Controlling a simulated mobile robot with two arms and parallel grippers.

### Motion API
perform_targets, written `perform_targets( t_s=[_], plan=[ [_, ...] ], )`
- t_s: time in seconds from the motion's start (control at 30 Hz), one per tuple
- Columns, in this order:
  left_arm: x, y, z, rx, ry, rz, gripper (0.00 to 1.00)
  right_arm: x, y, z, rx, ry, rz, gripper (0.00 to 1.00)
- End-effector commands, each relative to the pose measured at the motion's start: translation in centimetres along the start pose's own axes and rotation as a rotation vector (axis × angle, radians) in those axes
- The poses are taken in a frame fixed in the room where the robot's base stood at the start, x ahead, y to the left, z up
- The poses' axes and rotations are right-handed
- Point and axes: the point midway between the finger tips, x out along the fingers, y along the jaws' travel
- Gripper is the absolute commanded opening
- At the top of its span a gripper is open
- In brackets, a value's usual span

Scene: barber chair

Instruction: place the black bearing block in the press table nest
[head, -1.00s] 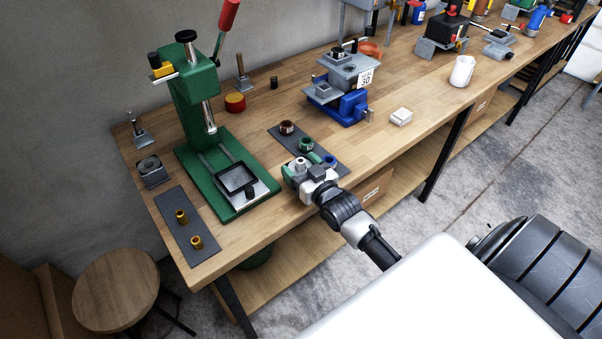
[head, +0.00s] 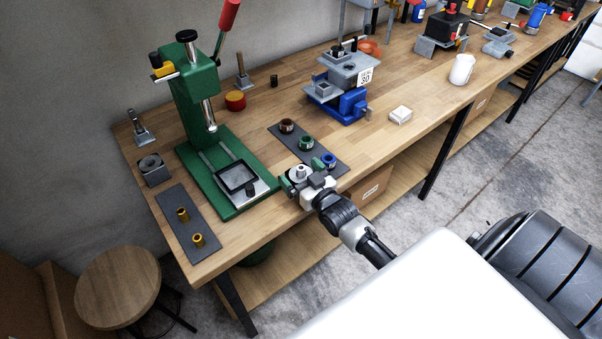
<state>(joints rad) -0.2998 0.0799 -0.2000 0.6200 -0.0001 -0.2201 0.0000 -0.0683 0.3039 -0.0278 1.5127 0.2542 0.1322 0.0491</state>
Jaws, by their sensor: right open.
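A dark block with a round bore (head: 153,170), which looks like the bearing block, sits on the bench left of the green press (head: 190,105). The press table nest (head: 237,178) is a black square frame on the press's base plate; it looks empty, with a small black knob at its front corner. My right gripper (head: 301,175) is open with green fingertips, near the bench's front edge, right of the nest and well apart from the dark block. No object shows between its fingers. My left gripper is not in view.
A dark mat with brown, green and blue rings (head: 305,143) lies just behind my right gripper. Another mat (head: 188,222) with two brass bushings lies at front left. A stool (head: 118,287) stands below.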

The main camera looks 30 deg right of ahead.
Motion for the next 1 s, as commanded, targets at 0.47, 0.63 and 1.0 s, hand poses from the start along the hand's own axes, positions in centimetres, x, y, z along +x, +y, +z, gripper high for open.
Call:
perform_targets(
  t_s=[0.47,0.63,1.0],
  plan=[
    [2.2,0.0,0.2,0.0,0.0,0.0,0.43,-4.5,0.2,0.9,-0.002,-0.002,0.0,0.98],
    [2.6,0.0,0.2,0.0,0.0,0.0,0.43,-7.8,0.4,0.7,0.0,-0.002,0.0,0.98],
    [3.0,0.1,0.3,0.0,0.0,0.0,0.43,-10.8,0.4,0.5,0.0,-0.001,0.001,0.98]
  ],
)
